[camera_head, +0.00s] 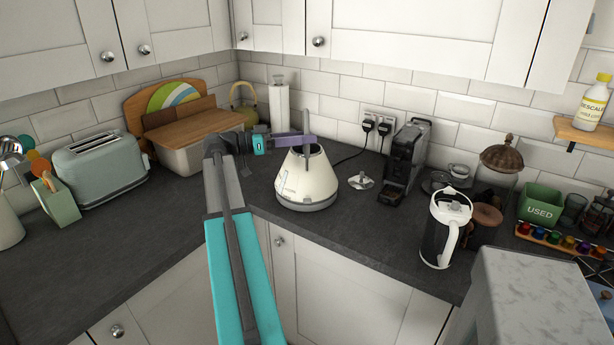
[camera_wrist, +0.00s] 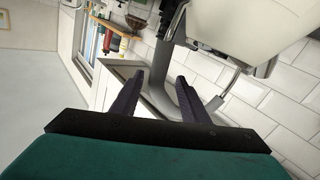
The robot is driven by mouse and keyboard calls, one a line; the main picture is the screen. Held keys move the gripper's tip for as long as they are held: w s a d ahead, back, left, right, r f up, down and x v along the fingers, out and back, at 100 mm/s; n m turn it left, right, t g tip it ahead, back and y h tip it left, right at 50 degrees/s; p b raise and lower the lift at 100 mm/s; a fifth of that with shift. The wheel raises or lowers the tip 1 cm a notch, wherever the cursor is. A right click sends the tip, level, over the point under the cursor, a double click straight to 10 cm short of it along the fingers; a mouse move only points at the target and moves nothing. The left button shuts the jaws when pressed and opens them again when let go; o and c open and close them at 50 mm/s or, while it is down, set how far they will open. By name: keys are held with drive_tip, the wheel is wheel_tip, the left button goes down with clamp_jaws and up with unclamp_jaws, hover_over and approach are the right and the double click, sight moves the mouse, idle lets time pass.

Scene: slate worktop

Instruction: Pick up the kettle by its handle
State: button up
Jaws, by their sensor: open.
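The kettle (camera_head: 308,182) is a cream cone with a grey base on the dark worktop near the back corner. Its cream body also fills the upper right of the wrist view (camera_wrist: 240,25). A grey upright part, seemingly its handle (camera_head: 305,121), rises above its top. In the wrist view a grey bar (camera_wrist: 163,58) shows just beyond and between the fingertips. My gripper (camera_head: 306,140) has purple fingers level with the kettle's top, reaching in from the left. In the wrist view the gripper (camera_wrist: 158,80) is open, its fingers apart. I cannot tell whether they touch the handle.
A coffee machine (camera_head: 405,162) and a silver item (camera_head: 361,181) stand right of the kettle. A white-and-black jug (camera_head: 446,228) is further right. A bread bin (camera_head: 193,140) and toaster (camera_head: 101,170) stand left. Worktop in front of the kettle is clear.

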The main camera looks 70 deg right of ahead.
drive_tip(key=p+x, duration=0.2)
drive_tip(key=x, duration=0.3)
drive_tip(key=shift+s, duration=0.1)
idle(0.6)
clamp_jaws()
drive_tip(key=shift+r, duration=0.1)
idle(1.0)
drive_tip(key=shift+d+r, duration=0.1)
